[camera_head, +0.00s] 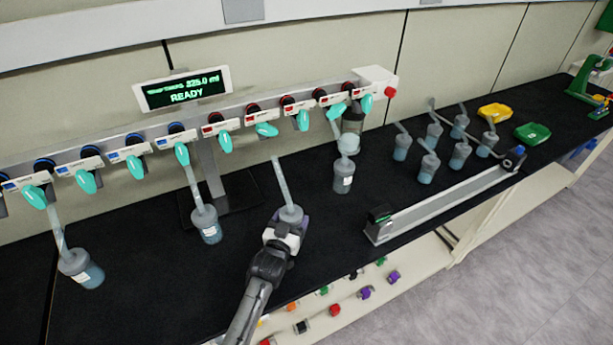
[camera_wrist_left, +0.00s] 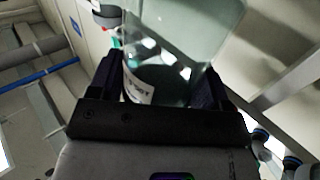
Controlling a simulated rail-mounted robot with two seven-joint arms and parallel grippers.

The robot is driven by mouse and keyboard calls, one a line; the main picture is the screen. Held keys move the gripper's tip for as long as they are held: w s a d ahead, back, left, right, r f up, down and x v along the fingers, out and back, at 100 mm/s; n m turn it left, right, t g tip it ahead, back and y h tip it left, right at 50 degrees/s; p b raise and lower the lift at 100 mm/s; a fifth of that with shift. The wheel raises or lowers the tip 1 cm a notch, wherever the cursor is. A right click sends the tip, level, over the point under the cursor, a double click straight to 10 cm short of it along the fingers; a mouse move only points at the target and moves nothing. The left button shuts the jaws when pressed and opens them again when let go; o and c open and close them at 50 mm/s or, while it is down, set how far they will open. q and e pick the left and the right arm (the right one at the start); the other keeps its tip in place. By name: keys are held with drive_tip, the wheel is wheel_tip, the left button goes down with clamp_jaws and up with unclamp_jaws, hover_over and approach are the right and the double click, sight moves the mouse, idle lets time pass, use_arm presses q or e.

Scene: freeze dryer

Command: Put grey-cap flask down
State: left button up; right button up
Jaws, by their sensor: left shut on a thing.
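My left gripper (camera_head: 288,226) is shut on the grey-cap flask (camera_head: 291,212), near the middle of the black bench. The flask's grey cap and its long grey tube stick up above the jaws, with the tube leaning slightly left. The gripper hides most of the flask body, and I cannot tell whether its base touches the bench. In the left wrist view the clear flask (camera_wrist_left: 170,45), with a white label, sits between the two dark fingers (camera_wrist_left: 162,88). My right gripper is not in view.
The manifold (camera_head: 225,122) with teal valve handles runs along the back under a READY display (camera_head: 187,89). Several more stand behind a grey rail (camera_head: 440,205). Bare bench (camera_head: 150,305) lies left of my arm.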

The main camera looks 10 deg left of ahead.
sight(288, 197)
use_arm(q)
drive_tip(key=shift+f, duration=0.4)
drive_tip(key=shift+a+f, duration=0.1)
drive_tip(key=shift+f, duration=0.4)
drive_tip(key=shift+n+y, duration=0.3)
drive_tip(key=shift+y, duration=0.1)
drive_tip(key=r, duration=0.3)
drive_tip(key=s+r, duration=0.1)
drive_tip(key=r, duration=0.2)
drive_tip(key=s+a+r, duration=0.1)
drive_tip(key=r, duration=0.3)
drive_tip(key=shift+r, duration=0.1)
drive_tip(key=s+a+r+y, duration=0.1)
drive_tip(key=s+a+r, duration=0.1)
drive_tip(key=s+r, duration=1.3)
wheel_tip(288, 197, down, 5)
drive_tip(key=s, duration=0.3)
wheel_tip(288, 197, up, 25)
drive_tip(key=p, duration=2.6)
drive_tip(key=shift+n, duration=0.3)
